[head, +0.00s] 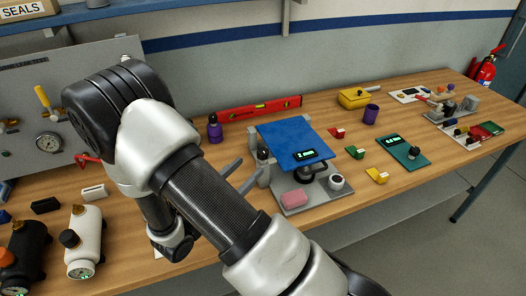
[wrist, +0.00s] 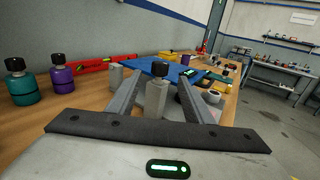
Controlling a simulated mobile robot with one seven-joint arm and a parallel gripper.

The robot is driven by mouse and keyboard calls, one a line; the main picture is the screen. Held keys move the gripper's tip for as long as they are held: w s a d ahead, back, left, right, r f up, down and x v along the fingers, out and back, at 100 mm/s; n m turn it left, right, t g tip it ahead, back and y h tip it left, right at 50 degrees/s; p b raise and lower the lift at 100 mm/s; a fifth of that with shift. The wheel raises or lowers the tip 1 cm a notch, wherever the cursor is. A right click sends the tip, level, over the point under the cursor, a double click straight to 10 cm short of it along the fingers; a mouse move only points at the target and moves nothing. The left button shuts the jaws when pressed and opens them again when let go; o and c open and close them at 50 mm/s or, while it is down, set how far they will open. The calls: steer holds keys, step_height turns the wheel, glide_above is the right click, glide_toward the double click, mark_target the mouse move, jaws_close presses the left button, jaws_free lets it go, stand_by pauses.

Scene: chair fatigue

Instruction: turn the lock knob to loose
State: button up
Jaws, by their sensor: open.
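The lock knob appears to be the black knob (wrist: 161,70) on a grey post (wrist: 158,98). In the wrist view it stands upright between the two fingers of my gripper (wrist: 160,76), with a visible gap on each side. In the head view a black knob (head: 262,154) shows at the left edge of the blue seat panel (head: 290,136) of the rig. My gripper (head: 241,174) is open, its fingers pointing at that post from the left; my arm hides its rear part. I cannot read any loose or tight mark on the knob.
The rig's grey base (head: 307,200) carries a pink block (head: 294,199) and a white round part (head: 336,182). Small coloured blocks and a green device (head: 403,151) stand to the right.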

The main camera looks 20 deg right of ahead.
mark_target(259, 157)
steer(key=x, duration=0.9)
steer(key=shift+p, duration=0.4)
steer(key=c, duration=1.1)
steer(key=shift+o, duration=0.2)
